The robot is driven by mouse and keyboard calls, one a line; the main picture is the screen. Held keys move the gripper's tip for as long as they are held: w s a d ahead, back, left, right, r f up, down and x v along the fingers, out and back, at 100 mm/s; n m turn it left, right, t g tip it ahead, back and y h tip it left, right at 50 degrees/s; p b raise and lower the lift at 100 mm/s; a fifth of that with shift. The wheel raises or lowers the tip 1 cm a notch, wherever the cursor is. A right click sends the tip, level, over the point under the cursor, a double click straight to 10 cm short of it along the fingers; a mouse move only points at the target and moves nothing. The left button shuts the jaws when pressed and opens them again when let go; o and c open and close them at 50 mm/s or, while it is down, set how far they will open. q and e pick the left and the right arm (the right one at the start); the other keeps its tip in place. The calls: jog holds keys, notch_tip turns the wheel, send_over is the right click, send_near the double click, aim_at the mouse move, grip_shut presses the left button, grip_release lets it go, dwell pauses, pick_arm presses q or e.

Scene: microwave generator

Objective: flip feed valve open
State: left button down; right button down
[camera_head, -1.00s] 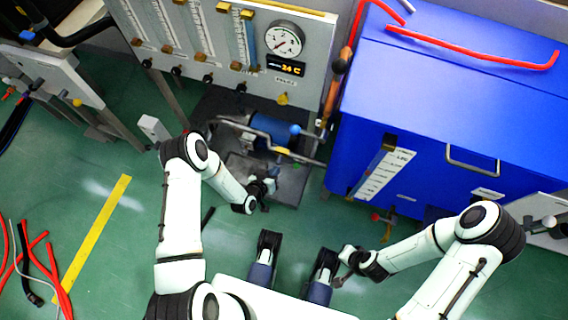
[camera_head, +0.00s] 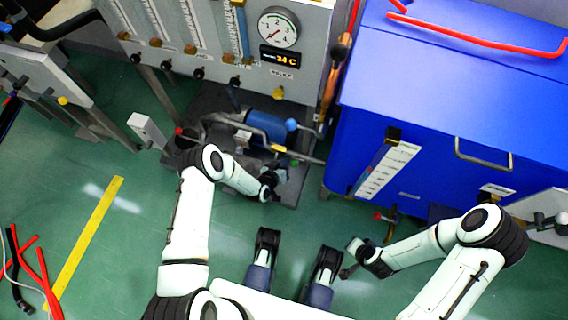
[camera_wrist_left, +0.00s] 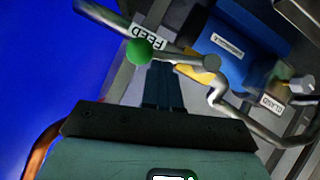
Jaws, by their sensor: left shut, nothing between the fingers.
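The feed valve shows in the left wrist view as a green ball knob (camera_wrist_left: 139,51) on a short metal lever, beside a yellow fitting (camera_wrist_left: 198,74) on a bent grey pipe. A white FEED label (camera_wrist_left: 150,36) sits just behind the knob. My left gripper (camera_wrist_left: 163,75) is shut and empty; its fingertips are close to the lever, just right of the knob. Whether they touch it I cannot tell. In the head view the left gripper (camera_head: 282,175) is low by the pump pipework, near the small green knob (camera_head: 294,163). My right gripper (camera_head: 348,268) hangs apart, its jaws unclear.
A blue pump or motor (camera_head: 265,125) sits behind the pipe. A GLAND label (camera_wrist_left: 271,104) and a grey knob (camera_wrist_left: 301,84) are to the right in the wrist view. The big blue cabinet (camera_head: 450,100) stands close on the right. The gauge panel (camera_head: 310,60) is behind.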

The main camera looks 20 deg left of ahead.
pick_arm(q)
jog(key=shift+d+f+m+y, duration=0.7)
jog(key=shift+d+f+y, duration=0.05)
jog(key=shift+f+y, duration=0.2)
